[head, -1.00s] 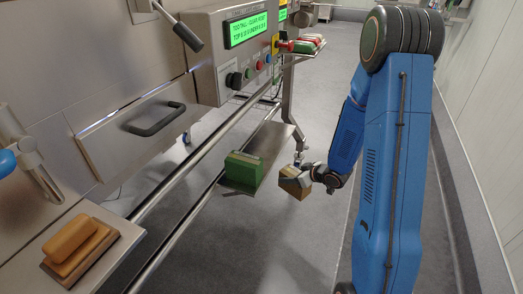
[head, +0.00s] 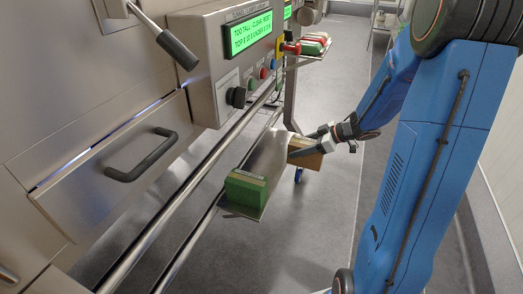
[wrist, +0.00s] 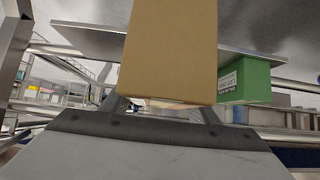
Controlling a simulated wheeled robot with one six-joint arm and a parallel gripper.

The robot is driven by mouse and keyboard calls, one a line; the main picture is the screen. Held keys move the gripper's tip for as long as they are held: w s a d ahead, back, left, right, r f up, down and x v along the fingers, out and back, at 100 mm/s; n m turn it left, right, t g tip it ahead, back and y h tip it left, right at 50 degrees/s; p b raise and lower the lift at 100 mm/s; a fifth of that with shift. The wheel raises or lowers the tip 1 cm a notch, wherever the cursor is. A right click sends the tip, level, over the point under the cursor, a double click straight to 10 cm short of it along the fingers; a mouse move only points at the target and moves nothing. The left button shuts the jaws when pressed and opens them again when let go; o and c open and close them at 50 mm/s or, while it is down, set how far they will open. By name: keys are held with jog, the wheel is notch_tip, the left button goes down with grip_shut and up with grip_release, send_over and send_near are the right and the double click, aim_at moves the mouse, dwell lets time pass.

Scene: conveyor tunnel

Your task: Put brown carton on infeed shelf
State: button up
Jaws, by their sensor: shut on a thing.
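The brown carton (head: 304,155) is held in my gripper (head: 322,142), at the far right end of the low metal shelf (head: 263,162) beside the machine. In the head view the carton overlaps the shelf's right edge; I cannot tell whether it touches the shelf. My gripper is shut on the carton from its right side. In the wrist view the carton (wrist: 170,50) fills the upper middle, in front of the shelf plate (wrist: 85,38), and hides part of it. A green carton (head: 245,190) sits on the near end of the shelf and also shows in the wrist view (wrist: 245,82).
Steel rails (head: 190,210) run along the machine, left of the shelf. A panel with a green display (head: 250,35) and buttons is above. A higher small shelf with red and green items (head: 313,45) stands farther back. The shelf's middle is bare.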

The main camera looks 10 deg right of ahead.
jog(key=shift+w+a+f, duration=0.6)
jog(key=shift+w+a, duration=0.95)
jog(key=shift+a, duration=0.55)
jog(key=shift+w+a+f, duration=0.55)
jog(key=shift+w+a, duration=1)
jog(key=shift+a, duration=0.6)
jog(key=shift+w+a+f, duration=0.6)
jog(key=shift+w+a, duration=0.95)
jog(key=shift+a, duration=0.55)
jog(key=shift+f, duration=0.1)
jog(key=o, duration=1.5)
